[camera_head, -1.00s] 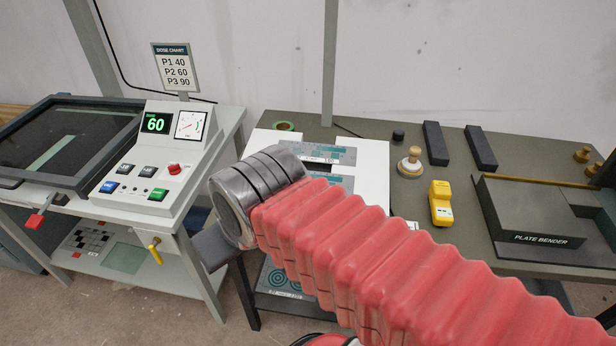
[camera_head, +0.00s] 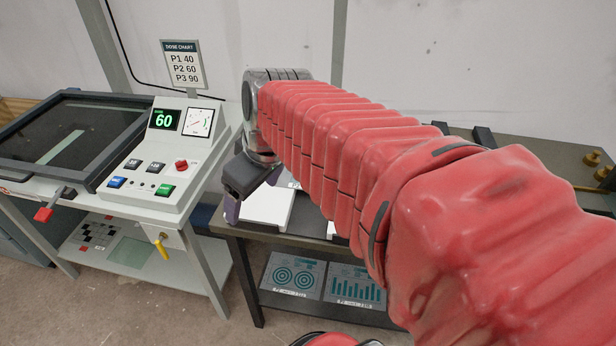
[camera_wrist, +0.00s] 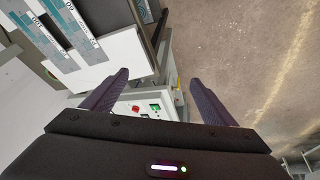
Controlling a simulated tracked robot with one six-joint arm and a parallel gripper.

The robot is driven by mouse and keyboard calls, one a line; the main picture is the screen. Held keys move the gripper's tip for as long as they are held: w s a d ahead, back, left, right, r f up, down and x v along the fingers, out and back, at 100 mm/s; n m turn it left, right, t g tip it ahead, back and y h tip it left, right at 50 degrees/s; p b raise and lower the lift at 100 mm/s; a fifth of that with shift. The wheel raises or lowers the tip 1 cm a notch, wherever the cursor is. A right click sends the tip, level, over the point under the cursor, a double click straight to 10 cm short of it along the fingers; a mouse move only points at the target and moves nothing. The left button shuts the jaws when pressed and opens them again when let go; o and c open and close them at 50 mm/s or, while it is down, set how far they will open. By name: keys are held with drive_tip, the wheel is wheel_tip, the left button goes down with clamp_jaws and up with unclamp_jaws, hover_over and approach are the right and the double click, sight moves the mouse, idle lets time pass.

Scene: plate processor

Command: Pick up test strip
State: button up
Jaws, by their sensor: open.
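A long pale green strip (camera_head: 62,147) lies in the dark framed exposure unit (camera_head: 128,104) at the left; it may be the test strip, but I see no label on it. In the wrist view, teal and grey printed strips (camera_wrist: 78,22) with numbers lie on a white board (camera_wrist: 112,58) at upper left; I cannot tell whether one is the test strip. My gripper (camera_head: 232,210) is open and empty, over the right table's near left corner. In the wrist view, its two purple fingers (camera_wrist: 158,78) are apart with the control panel visible between them.
The control console (camera_head: 160,150) reads 60 beside a dose chart (camera_head: 183,64). A red-handled lever (camera_head: 45,213) and yellow handle (camera_head: 161,248) project from the left bench. Printed plates (camera_head: 292,275) lie on the right table's lower shelf. My arm hides much of the right table.

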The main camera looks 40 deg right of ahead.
drive_tip(key=shift+o, duration=0.4)
drive_tip(key=w+d+f+n, duration=0.1)
drive_tip(key=w+d, duration=0.4)
drive_tip(key=d, duration=0.7)
drive_tip(key=shift+d+n+y, duration=0.3)
drive_tip(key=shift+n, duration=0.6)
drive_tip(key=d+f+n, duration=0.2)
drive_tip(key=d, duration=1)
drive_tip(key=shift+w+f+y, duration=0.15)
drive_tip(key=shift+w+y, duration=0.15)
drive_tip(key=shift+x, duration=4.25)
drive_tip(key=shift+w+f, duration=0.1)
drive_tip(key=shift+x, duration=2.55)
drive_tip(key=shift+c, duration=0.3)
